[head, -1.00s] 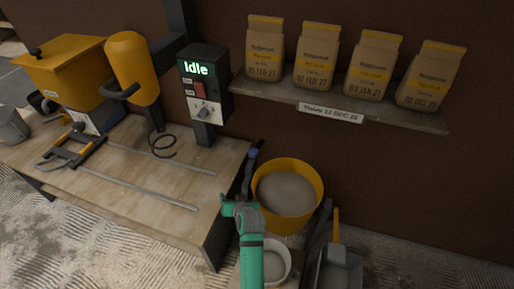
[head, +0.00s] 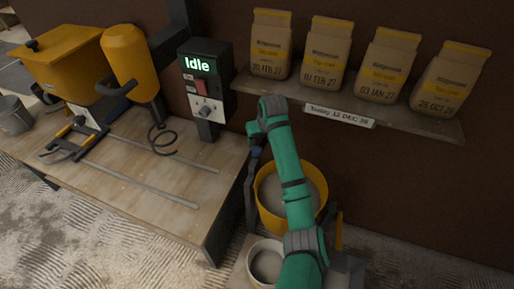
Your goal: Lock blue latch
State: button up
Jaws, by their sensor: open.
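A small blue latch (head: 256,152) shows at the top of a dark upright part, between the workbench's right end and the yellow bucket (head: 268,205). It is partly hidden by my arm, and I cannot tell its position. The end of my green arm, with my gripper (head: 252,129), is just above the latch in the picture. The fingers are too small to make out clearly. I see nothing held, and I cannot tell whether it touches the latch.
A shelf (head: 400,117) with several paper bags is at the upper right. A yellow hopper (head: 62,65) stands at the left. A pale bucket (head: 252,262) stands in front of the yellow one.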

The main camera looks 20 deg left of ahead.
aim_at(258, 150)
jog(key=x, duration=0.8)
jog(key=shift+d+f, duration=0.1)
jog(key=shift+f, duration=0.4)
jog(key=shift+w+a+f, duration=0.25)
jog(key=shift+a+f, duration=0.1)
jog(key=shift+f, duration=0.3)
jog(key=shift+c, duration=0.4)
grip_shut()
jog(key=shift+w+d, duration=0.1)
jog(key=shift+d, duration=0.1)
